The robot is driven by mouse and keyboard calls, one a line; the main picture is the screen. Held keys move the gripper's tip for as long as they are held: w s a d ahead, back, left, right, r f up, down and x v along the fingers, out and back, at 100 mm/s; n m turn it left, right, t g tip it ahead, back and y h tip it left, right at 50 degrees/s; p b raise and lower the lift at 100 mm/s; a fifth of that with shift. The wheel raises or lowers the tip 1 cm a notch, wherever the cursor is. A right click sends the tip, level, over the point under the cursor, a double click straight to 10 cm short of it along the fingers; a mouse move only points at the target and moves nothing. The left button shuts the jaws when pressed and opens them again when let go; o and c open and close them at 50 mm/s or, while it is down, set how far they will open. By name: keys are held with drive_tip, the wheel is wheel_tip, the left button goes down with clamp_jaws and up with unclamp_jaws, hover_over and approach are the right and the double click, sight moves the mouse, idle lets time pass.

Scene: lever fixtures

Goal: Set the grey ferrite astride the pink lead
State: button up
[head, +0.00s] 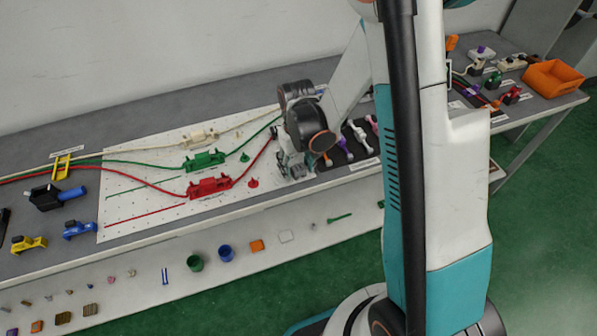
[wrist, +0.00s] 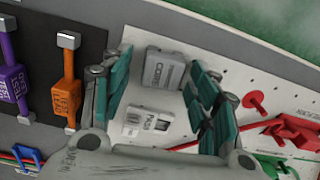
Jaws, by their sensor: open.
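A grey block marked with lettering, which looks like the grey ferrite (wrist: 165,70), lies on the white board in the wrist view. My gripper (wrist: 157,60) is open, with its teal fingers on either side of the block; I cannot tell whether they touch it. In the head view my gripper (head: 293,168) is low over the right end of the board, and the block is not clear there. I cannot make out a pink lead for certain. A pink piece (head: 372,124) shows at the black mat's right side in the head view.
A white label or plate (wrist: 148,122) lies beside the block. Red (head: 209,187), green (head: 203,160) and cream (head: 198,137) fixtures with cables stand on the board (head: 125,225) to the left. Orange (wrist: 67,95) and purple (wrist: 13,82) pieces lie on the black mat.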

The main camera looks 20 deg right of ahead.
drive_tip(key=c, duration=1.1)
